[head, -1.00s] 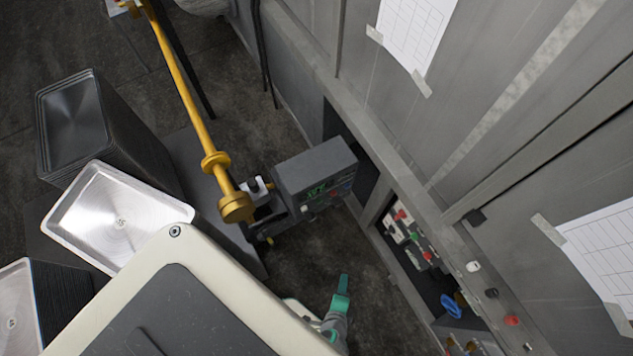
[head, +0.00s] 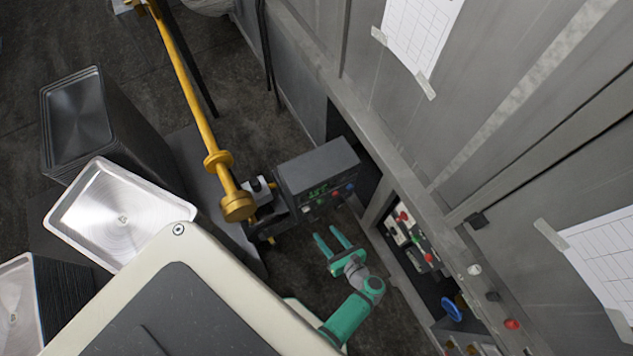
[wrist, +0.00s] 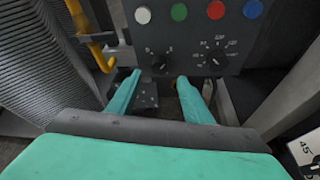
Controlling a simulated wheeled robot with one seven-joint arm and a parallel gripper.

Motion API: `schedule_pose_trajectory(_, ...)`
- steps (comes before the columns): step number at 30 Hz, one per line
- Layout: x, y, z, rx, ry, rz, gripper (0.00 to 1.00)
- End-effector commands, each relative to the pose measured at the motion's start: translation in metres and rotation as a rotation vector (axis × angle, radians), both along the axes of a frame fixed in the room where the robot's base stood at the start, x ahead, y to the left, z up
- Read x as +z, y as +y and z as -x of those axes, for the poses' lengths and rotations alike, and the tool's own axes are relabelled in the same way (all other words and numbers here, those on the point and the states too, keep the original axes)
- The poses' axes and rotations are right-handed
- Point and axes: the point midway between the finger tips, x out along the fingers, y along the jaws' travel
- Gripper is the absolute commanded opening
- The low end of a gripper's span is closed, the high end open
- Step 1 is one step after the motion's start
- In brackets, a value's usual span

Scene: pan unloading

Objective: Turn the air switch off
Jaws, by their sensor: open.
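A dark control box (head: 318,168) with a small green display stands right of the yellow pole in the head view. In the wrist view its front panel (wrist: 185,38) carries white, green, red and blue buttons above two black rotary knobs, a left knob (wrist: 159,63) and a right knob (wrist: 214,58) with a printed scale. I cannot read which one is the air switch. My gripper (head: 326,233) is open and empty, below the box in the head view. In the wrist view my gripper (wrist: 159,79) has its green fingers pointing at the panel, left knob between their tips; contact is unclear.
A yellow pole (head: 187,95) runs to the box's left side. Stacks of metal trays (head: 78,115) stand at the left. A grey cabinet wall (head: 440,150) and a recess with coloured switches (head: 408,228) lie to the right. Dark floor shows below the box.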

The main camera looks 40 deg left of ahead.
Motion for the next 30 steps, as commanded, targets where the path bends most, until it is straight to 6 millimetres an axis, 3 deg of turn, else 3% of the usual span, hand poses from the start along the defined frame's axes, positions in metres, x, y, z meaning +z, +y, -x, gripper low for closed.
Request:
schedule_pose_trajectory(6, -0.015, 0.036, -0.011, 0.004, -0.001, 0.000, 0.46)
schedule_pose_trajectory(12, -0.025, 0.059, -0.019, 0.002, -0.002, 0.001, 0.46)
schedule_pose_trajectory(26, -0.030, 0.070, -0.022, 0.001, -0.002, 0.003, 0.46)
schedule_pose_trajectory(30, -0.030, 0.070, -0.022, 0.001, -0.003, 0.003, 0.17)
